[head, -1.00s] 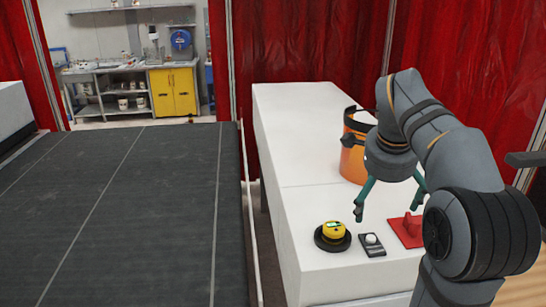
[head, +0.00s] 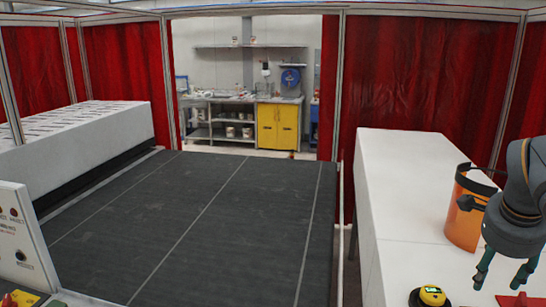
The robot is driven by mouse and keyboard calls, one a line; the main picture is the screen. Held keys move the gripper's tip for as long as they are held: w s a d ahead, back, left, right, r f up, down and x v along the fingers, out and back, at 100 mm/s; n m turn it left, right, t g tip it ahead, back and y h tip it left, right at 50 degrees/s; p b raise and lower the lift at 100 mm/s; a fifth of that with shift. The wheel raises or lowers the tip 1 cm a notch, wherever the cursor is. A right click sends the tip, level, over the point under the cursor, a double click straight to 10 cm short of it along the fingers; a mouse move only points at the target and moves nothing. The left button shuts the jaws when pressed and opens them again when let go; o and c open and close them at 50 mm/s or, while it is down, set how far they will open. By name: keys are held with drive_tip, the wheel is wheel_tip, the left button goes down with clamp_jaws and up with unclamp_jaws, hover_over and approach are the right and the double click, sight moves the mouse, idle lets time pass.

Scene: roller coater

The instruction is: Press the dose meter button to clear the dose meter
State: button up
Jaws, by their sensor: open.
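A round yellow device with a small dark display (head: 432,295), which looks like the dose meter, is at the bottom edge of the head view on the right. It sits in a dark base on the white table (head: 412,205). Its lower part is cut off by the frame, and I cannot make out its button. My gripper (head: 498,283) points down to the right of the device, apart from it, with its two green fingers spread and nothing between them.
An orange face shield with a black band (head: 466,222) stands on the white table behind my gripper. A red item (head: 520,300) is partly visible at the bottom right. A dark conveyor bed (head: 190,230) fills the middle. A control panel (head: 18,240) is at left.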

clamp_jaws()
idle(0.5)
idle(1.3)
